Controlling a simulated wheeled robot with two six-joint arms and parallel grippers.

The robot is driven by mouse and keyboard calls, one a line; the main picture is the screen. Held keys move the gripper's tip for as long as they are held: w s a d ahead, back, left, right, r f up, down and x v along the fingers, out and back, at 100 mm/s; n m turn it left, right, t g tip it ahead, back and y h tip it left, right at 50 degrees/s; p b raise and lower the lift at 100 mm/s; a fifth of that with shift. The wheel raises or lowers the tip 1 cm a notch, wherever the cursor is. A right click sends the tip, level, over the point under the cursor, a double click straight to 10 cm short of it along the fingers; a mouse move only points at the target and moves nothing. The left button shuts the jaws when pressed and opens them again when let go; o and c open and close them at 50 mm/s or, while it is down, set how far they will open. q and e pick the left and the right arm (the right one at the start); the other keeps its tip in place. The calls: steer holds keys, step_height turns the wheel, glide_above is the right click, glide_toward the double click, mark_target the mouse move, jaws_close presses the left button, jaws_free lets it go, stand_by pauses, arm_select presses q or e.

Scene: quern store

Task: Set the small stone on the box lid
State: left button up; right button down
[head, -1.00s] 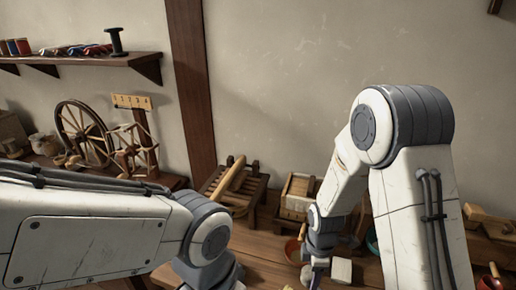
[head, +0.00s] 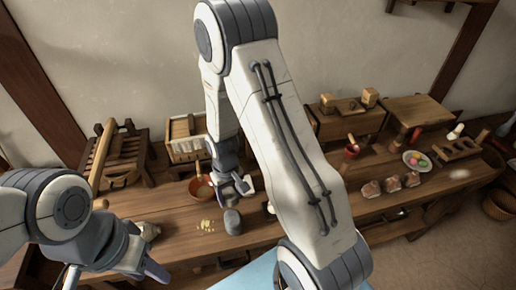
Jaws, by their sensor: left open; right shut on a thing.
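A small dark grey rounded stone (head: 232,221) shows at the lower end of my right gripper (head: 233,197), just above or on the bench. My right gripper is shut on it; the exact contact is hard to see. My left gripper (head: 112,275) is open and empty at the lower left, in front of the bench and away from the stone. A wooden box (head: 345,122) with small blocks on its top stands at the back, right of my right arm. Another box with a flat, bare wooden lid (head: 412,108) stands to its right. I cannot tell which lid the task names.
A brown bowl (head: 202,188) stands just left of my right gripper, with yellowish bits (head: 206,226) on the bench before it. A wooden press-like frame (head: 118,160) stands at the back left. Several reddish lumps (head: 391,183) and a plate (head: 417,161) stand on the right.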

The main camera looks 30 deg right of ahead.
mark_target(215, 218)
steer(key=w+a+r+n+b, duration=0.2)
steer(key=w+a+n+b, duration=0.1)
steer(key=a+n+b, duration=0.4)
steer(key=shift+m, duration=0.8)
steer(key=shift+s+d+f+b, duration=0.1)
steer(key=shift+d+f+b, duration=0.15)
steer(key=shift+f, duration=1.45)
steer(key=shift+s+d+f+b, duration=0.15)
steer(key=shift+f+b, duration=0.2)
steer(key=shift+f, duration=1.3)
steer(key=shift+w+d+f+b, duration=0.1)
steer(key=shift+d+f+b, duration=0.15)
steer(key=shift+f, duration=1.45)
steer(key=shift+f, duration=0.1)
steer(key=c, duration=0.5)
jaws_free()
steer(key=shift+f, duration=0.1)
steer(key=shift+c, duration=0.2)
steer(key=o, duration=0.4)
